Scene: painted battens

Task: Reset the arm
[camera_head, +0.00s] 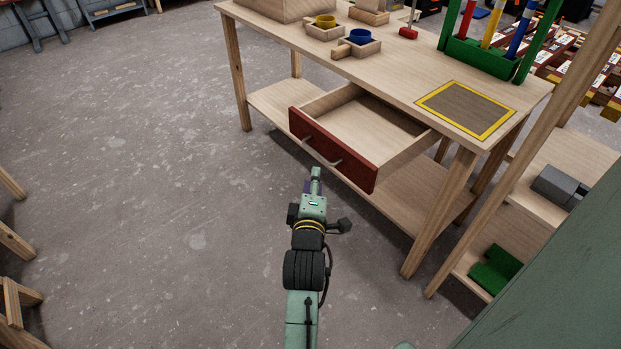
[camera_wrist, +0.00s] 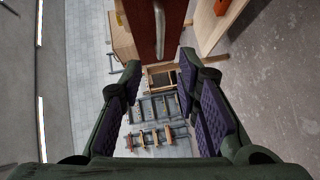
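My gripper (camera_head: 316,178) points away from me, just in front of the drawer. In the wrist view my gripper (camera_wrist: 160,62) has its two purple-padded fingers spread wide, with nothing between them. The drawer (camera_head: 333,150) of the wooden workbench is pulled out, with a dark red front and a metal bar handle (camera_head: 322,152). Its visible inside is empty. The red drawer front (camera_wrist: 143,25) and the handle (camera_wrist: 160,28) appear beyond the fingertips in the wrist view. My gripper appears apart from the handle.
The workbench top (camera_head: 400,75) carries a yellow-framed mat (camera_head: 466,108), small wooden trays with a yellow ring (camera_head: 325,21) and a blue ring (camera_head: 360,36), and a green rack (camera_head: 480,57) with coloured battens. A wooden shelf unit (camera_head: 560,160) stands at right. The floor at left is open.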

